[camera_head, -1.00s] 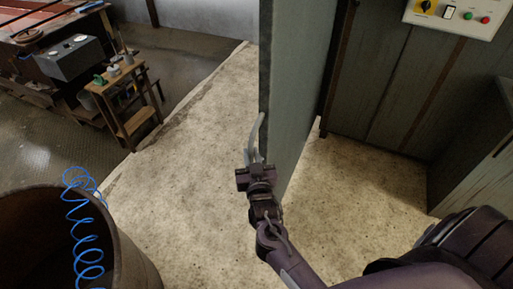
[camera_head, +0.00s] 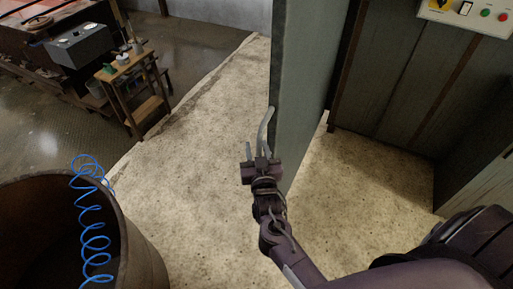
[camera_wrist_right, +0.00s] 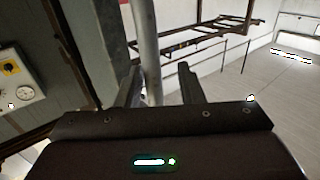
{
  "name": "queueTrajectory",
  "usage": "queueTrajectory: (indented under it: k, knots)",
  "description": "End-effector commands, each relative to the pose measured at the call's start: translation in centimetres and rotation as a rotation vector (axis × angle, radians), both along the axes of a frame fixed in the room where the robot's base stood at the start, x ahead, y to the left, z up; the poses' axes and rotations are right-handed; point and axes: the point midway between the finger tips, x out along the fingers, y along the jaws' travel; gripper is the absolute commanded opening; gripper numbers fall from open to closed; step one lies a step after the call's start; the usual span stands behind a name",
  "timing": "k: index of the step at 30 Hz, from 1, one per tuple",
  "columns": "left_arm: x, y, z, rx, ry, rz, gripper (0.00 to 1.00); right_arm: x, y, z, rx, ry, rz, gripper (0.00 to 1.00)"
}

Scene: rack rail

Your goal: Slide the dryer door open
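The dryer door (camera_head: 300,95) is a tall grey-green panel in the middle of the head view, seen nearly edge-on. A pale, curved bar handle (camera_head: 267,122) stands at its near edge. My right gripper (camera_head: 259,153) is at the handle's lower part. In the right wrist view, the handle (camera_wrist_right: 146,45) runs upright between the two fingers of my right gripper (camera_wrist_right: 160,85). The fingers are apart, and the bar is close to the left finger with a gap to the right one. Contact cannot be told. My left gripper is not in view.
A rusty barrel (camera_head: 135,235) with a blue coiled hose (camera_head: 92,235) stands at lower left. A small wooden stand (camera_head: 135,90) is at upper left. A control panel (camera_head: 468,12) is on the wall at upper right. Pale floor (camera_head: 205,150) left of the door is clear.

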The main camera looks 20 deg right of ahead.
Motion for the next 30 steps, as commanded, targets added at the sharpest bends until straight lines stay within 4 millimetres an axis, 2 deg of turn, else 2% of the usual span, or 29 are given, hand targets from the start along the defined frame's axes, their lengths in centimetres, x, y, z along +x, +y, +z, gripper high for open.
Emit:
queueTrajectory:
  k: [9,15,30]
  knots:
    - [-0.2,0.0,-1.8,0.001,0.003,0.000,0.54,-4.5,1.5,-0.4,0.001,0.002,0.002,0.34]
    - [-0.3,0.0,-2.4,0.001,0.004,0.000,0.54,-6.7,2.3,-0.1,-0.001,-0.002,0.004,0.34]
    - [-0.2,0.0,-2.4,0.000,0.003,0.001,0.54,-7.1,2.4,0.1,-0.001,-0.003,0.004,0.34]
